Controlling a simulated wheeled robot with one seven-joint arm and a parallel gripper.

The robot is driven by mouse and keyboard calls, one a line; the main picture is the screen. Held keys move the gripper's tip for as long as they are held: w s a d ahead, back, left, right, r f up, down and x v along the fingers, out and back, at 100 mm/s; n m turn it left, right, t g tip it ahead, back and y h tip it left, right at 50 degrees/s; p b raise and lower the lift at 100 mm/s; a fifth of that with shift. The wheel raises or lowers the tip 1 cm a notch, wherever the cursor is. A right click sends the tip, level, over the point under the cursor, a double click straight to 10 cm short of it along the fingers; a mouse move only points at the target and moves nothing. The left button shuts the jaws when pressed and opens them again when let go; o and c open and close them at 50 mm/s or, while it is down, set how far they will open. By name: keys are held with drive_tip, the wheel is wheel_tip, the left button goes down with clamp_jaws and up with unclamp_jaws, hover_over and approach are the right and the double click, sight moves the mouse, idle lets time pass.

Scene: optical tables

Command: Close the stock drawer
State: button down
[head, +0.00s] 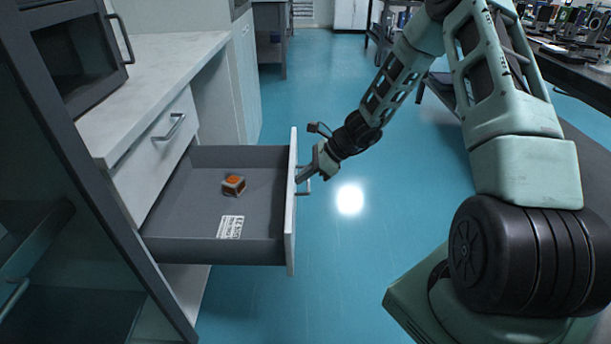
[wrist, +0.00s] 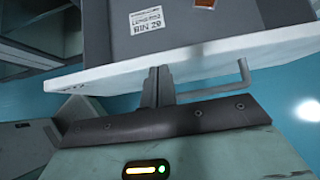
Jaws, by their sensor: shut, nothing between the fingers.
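The stock drawer (head: 200,210) is pulled far out of the counter on the left in the head view. Its white front panel (head: 291,205) faces right and has a bar handle. The handle (wrist: 235,82) also shows in the wrist view. A small orange and white box (head: 233,185) and a printed label (head: 230,227) lie inside the drawer. My gripper (head: 301,178) is shut and empty at the outer face of the front panel, by the handle. In the wrist view my fingers (wrist: 158,85) meet the panel's edge closely; I cannot tell whether they touch it.
A pale countertop (head: 150,75) with a dark microwave-like appliance (head: 75,50) is above the drawer. A glass-door cabinet (head: 70,230) stands at the near left. Blue floor (head: 300,100) is clear beyond the drawer; a dark table is at right.

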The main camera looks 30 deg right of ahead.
drive_tip(key=w+a+p, duration=0.3)
drive_tip(key=w+a, duration=0.5)
drive_tip(key=a, duration=0.5)
drive_tip(key=w+a+p, duration=0.2)
drive_tip(key=w+a, duration=0.7)
drive_tip(key=a, duration=0.4)
drive_tip(key=shift+w+p, duration=0.3)
drive_tip(key=shift+p, duration=0.1)
drive_tip(key=shift+d, duration=0.1)
